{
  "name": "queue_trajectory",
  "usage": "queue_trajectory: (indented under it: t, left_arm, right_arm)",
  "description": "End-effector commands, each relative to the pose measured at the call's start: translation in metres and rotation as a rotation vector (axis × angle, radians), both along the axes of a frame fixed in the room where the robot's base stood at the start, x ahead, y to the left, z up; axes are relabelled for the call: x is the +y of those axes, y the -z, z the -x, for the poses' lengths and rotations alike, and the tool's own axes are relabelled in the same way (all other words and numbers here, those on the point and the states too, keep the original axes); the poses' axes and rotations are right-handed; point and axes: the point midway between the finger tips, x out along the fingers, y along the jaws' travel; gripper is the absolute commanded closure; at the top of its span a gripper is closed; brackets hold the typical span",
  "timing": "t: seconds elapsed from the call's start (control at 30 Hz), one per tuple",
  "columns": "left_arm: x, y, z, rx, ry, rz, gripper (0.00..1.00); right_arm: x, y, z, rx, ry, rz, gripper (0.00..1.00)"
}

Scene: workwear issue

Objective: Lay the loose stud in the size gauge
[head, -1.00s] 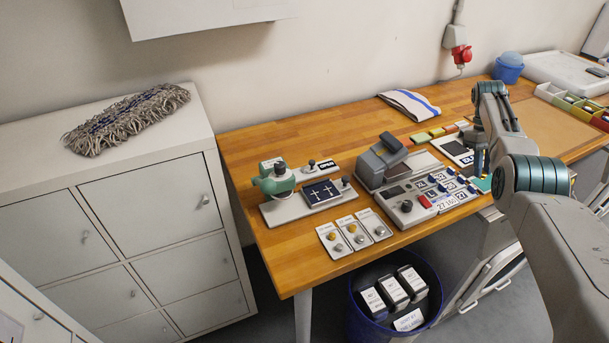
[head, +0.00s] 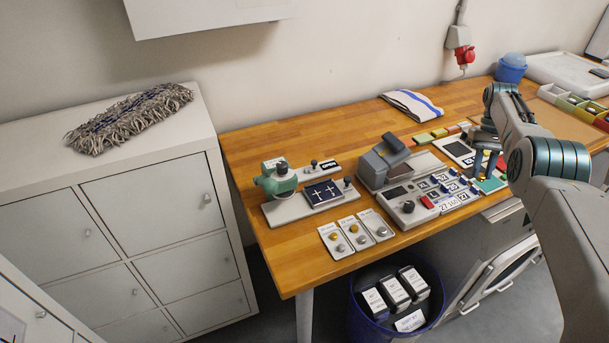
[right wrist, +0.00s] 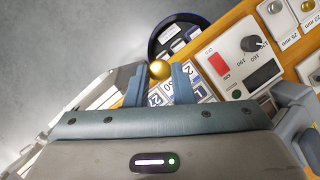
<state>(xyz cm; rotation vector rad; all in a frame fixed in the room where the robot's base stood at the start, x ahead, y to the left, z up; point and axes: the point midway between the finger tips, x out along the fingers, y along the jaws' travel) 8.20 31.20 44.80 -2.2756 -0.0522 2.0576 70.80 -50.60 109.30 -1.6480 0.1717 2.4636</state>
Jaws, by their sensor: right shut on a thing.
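My right gripper (head: 487,164) is above the right part of the workbench, over the green pad beside the number tiles. In the right wrist view the right gripper (right wrist: 158,78) is shut on a round gold stud (right wrist: 160,70), which sits at the fingertips. The stud cannot be made out in the head view. Three small white plates (head: 341,253) with gold and grey studs lie at the bench's front edge; in the right wrist view a plate (right wrist: 291,39) has a millimetre label. I cannot tell whether these plates are the size gauge. My left gripper is out of view.
A grey press with a control panel (head: 407,217) and number tiles (head: 440,181) stands mid-bench. A green press (head: 277,182) is at left. A blue bin (head: 361,322) with black boxes is below the front edge. A folded cloth (head: 412,104) lies at the back.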

Motion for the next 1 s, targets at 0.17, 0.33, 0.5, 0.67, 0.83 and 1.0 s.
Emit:
queue_trajectory:
  t: [0.17,0.33,0.5,0.67,0.83,1.0]
  left_arm:
    - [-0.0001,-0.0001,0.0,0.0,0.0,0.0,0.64]
    - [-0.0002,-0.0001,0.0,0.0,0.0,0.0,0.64]
    - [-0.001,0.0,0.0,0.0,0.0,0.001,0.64]
    - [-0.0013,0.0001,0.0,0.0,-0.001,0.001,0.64]
    - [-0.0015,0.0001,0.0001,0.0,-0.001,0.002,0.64]
    - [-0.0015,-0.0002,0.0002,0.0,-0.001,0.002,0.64]
  right_arm:
    - [0.0009,0.0002,0.0013,0.0,0.039,0.0,1.0]
    - [0.0025,-0.0006,0.0015,0.0,0.138,-0.001,1.0]
    - [0.0022,-0.0012,0.0001,0.0,0.173,-0.001,1.0]
    - [0.0025,-0.001,0.0001,-0.001,0.207,-0.002,1.0]
    - [0.0021,0.0011,-0.0001,-0.002,0.257,0.002,1.0]
    - [0.0028,-0.0004,-0.0004,0.0,0.313,-0.001,1.0]
